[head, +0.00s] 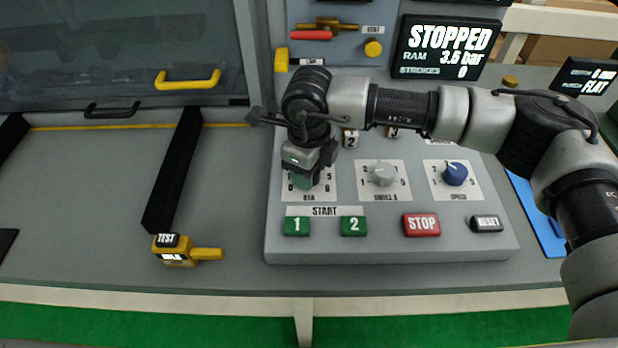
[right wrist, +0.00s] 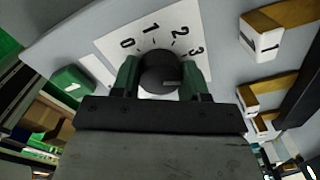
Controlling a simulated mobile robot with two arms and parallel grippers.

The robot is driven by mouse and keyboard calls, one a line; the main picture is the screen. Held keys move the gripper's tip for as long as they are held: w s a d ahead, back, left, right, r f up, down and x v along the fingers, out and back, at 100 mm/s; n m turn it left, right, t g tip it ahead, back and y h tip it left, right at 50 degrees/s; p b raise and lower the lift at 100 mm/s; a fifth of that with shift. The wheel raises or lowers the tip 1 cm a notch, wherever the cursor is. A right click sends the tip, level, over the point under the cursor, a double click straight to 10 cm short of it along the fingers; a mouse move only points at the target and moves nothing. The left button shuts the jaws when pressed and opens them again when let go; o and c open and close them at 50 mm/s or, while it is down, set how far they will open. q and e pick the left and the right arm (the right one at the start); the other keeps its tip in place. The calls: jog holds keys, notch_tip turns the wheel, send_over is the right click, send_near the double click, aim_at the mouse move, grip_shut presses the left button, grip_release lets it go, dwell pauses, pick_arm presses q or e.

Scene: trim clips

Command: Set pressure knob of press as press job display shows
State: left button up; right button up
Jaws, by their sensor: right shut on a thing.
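My right gripper (head: 304,178) comes down over the leftmost dial plate (head: 324,187) of the press panel. In the right wrist view its green fingers (right wrist: 160,76) are shut on both sides of a dark round knob (right wrist: 158,70). A pale mark on the knob points toward the right in that view. The scale (right wrist: 135,36) shows 0, 1, 2 and 3; its other part is hidden by the gripper. In the head view the gripper hides the knob. A display (head: 447,48) reads STOPPED, RAM 3.6 bar, STROKES 0. My left gripper is out of view.
A grey knob (head: 384,174) and a blue knob (head: 455,174) sit to the right. Green buttons 1 (head: 297,226) and 2 (head: 354,226), a red STOP button (head: 421,225) and a reset button (head: 487,224) line the panel's front. A yellow tester (head: 176,252) lies left. Another display (head: 590,76) is partly cut off.

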jog(key=n+b, duration=0.6)
jog(key=b, duration=0.1)
jog(key=shift+f, duration=0.25)
pick_arm(q)
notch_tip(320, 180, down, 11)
jog(key=b, duration=0.3)
pick_arm(e)
jog(key=n, duration=0.4)
jog(key=shift+r, duration=0.2)
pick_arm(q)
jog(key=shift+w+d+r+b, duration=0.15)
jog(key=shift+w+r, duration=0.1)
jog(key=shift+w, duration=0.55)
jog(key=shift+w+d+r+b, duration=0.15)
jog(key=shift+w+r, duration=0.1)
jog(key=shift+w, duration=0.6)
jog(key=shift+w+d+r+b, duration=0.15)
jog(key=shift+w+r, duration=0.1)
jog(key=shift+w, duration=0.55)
pick_arm(e)
jog(key=shift+r+n, duration=0.1)
jog(key=shift+n, duration=1)
jog(key=o, duration=0.9)
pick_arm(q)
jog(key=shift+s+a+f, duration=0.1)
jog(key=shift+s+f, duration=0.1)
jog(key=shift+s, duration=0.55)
pick_arm(e)
notch_tip(320, 180, up, 11)
